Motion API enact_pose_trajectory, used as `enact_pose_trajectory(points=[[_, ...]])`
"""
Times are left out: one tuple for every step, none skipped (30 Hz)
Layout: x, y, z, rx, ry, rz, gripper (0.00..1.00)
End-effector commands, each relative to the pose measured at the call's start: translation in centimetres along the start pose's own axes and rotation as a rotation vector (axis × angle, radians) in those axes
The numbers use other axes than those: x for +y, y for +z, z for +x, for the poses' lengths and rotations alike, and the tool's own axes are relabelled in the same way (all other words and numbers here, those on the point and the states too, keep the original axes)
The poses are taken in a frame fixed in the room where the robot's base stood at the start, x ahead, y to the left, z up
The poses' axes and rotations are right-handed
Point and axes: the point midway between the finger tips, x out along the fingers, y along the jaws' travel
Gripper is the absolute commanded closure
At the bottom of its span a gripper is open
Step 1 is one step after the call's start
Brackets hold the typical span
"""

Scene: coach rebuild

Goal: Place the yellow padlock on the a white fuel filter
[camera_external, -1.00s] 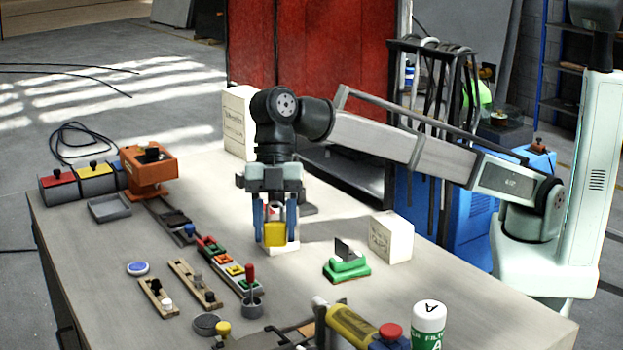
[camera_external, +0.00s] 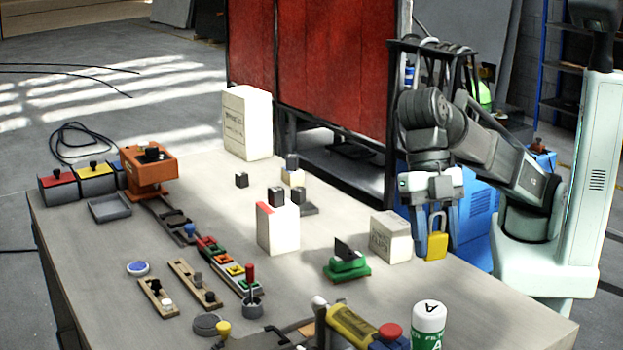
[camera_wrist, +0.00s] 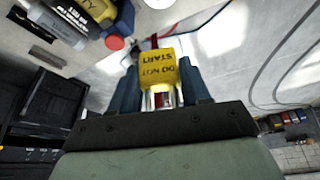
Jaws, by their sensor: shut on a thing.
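The yellow padlock (camera_external: 436,246) hangs between the fingers of my gripper (camera_external: 437,238), raised near the table's right edge. In the wrist view the padlock (camera_wrist: 158,72), with "DO NOT START" on it, sits between the blue fingers of my shut gripper (camera_wrist: 159,80). The white fuel filter (camera_external: 428,322) is a white cylinder with an "A" on its top and green print on its side. It stands upright at the table's front right, nearer the camera than my gripper, its bottom cut off by the frame. The padlock is apart from it.
A yellow cylinder with a red knob (camera_external: 391,331) lies left of the filter. A white box (camera_external: 391,237) and a green-based part (camera_external: 346,264) stand left of my gripper. A white block (camera_external: 278,228) with a red stripe stands mid-table. Free tabletop lies between box and filter.

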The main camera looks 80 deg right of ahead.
Motion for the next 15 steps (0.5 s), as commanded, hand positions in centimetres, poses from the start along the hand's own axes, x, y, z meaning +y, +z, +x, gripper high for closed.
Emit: enact_pose_trajectory(points=[[-0.8,0.7,0.2,0.0,0.004,0.009,0.85],[-1.0,0.9,0.3,0.0,0.007,0.015,0.85],[-1.2,1.2,0.3,0.0,0.01,0.023,0.85],[-1.4,1.4,0.3,0.0,0.014,0.03,0.85],[-1.6,1.6,0.4,0.0,0.018,0.041,0.85],[-1.6,1.7,0.4,-0.001,0.024,0.055,0.85],[-1.6,1.7,0.4,-0.001,0.027,0.063,0.85],[-1.6,1.7,0.5,-0.001,0.029,0.069,0.85],[-1.6,1.8,0.7,-0.001,0.031,0.075,0.85],[-1.6,1.9,0.9,-0.001,0.032,0.077,0.85],[-1.6,2.0,1.2,-0.001,0.032,0.079,0.85],[-1.6,2.2,1.6,0.0,0.033,0.079,0.85],[-1.6,2.4,2.0,-0.001,0.033,0.079,0.85],[-1.6,2.5,2.4,-0.001,0.032,0.079,0.85],[-1.6,2.8,3.1,-0.002,0.031,0.079,0.85]])
